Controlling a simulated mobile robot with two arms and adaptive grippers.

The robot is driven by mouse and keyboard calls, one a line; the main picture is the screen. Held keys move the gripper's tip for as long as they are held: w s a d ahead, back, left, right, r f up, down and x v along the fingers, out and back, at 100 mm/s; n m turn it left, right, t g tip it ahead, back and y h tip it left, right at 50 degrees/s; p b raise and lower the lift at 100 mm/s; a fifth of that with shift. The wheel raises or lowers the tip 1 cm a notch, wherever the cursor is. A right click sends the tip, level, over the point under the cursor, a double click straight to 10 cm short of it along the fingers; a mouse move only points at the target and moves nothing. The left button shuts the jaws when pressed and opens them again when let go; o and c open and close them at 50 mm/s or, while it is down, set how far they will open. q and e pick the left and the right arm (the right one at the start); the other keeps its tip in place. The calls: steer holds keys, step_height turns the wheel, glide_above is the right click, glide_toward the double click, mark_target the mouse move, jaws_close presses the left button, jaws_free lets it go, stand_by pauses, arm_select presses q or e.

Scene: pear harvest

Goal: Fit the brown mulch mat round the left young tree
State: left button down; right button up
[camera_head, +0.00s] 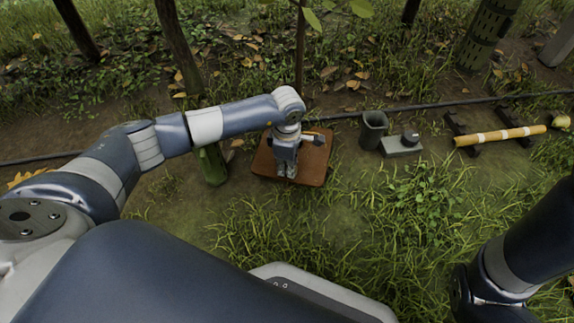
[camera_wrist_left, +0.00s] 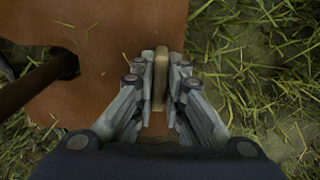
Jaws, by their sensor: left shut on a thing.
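The brown mulch mat (camera_head: 318,166) lies at the foot of a thin young tree (camera_head: 300,55) in the head view. In the left wrist view the mat (camera_wrist_left: 110,30) fills the upper left, and the dark trunk (camera_wrist_left: 30,88) meets it at a dark opening, so the mat appears to be around the trunk. My left gripper (camera_head: 286,172) points down over the mat. In the left wrist view the gripper (camera_wrist_left: 160,85) is shut on an upright tan tab (camera_wrist_left: 161,62) on the mat. The mat's far side is partly hidden by my arm.
A black hose (camera_head: 440,105) runs behind the mat. A green object (camera_head: 213,165) stands left of it. A dark cup (camera_head: 373,130), a grey block with a knob (camera_head: 402,147) and a yellow pole on dark rests (camera_head: 500,136) are to the right. Grass lies in front.

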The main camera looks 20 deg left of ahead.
arm_select(q)
steer(key=shift+f+b, duration=1.05)
steer(key=shift+f, duration=0.85)
steer(key=c, duration=1.6)
jaws_free()
steer(key=shift+o, duration=0.2)
step_height(320, 180, up, 6)
steer(key=p, duration=0.5)
